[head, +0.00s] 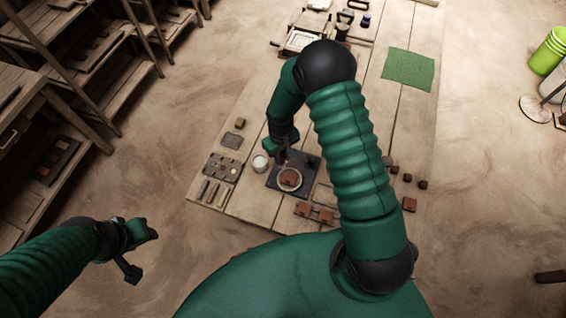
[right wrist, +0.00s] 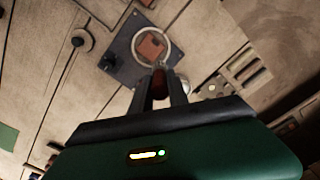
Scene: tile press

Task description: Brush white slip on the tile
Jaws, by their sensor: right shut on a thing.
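A reddish-brown tile (head: 289,177) lies inside a pale ring on a dark plate (head: 274,183) on the table. The tile also shows in the right wrist view (right wrist: 151,46). A cup of white slip (head: 260,161) stands just left of the plate. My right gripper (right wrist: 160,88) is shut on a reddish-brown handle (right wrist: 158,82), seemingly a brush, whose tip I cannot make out. In the head view my right gripper (head: 281,157) is over the plate's far side, close to the tile; contact cannot be told. My left gripper (head: 130,271) hangs away from the table, its jaws unclear.
A tray with several round pieces (head: 222,166) and several slim tools (head: 212,192) lie left of the cup. Small brown blocks (head: 315,212) lie at the near edge. A green mat (head: 408,69) lies at the far right. Shelves (head: 75,60) stand at the left.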

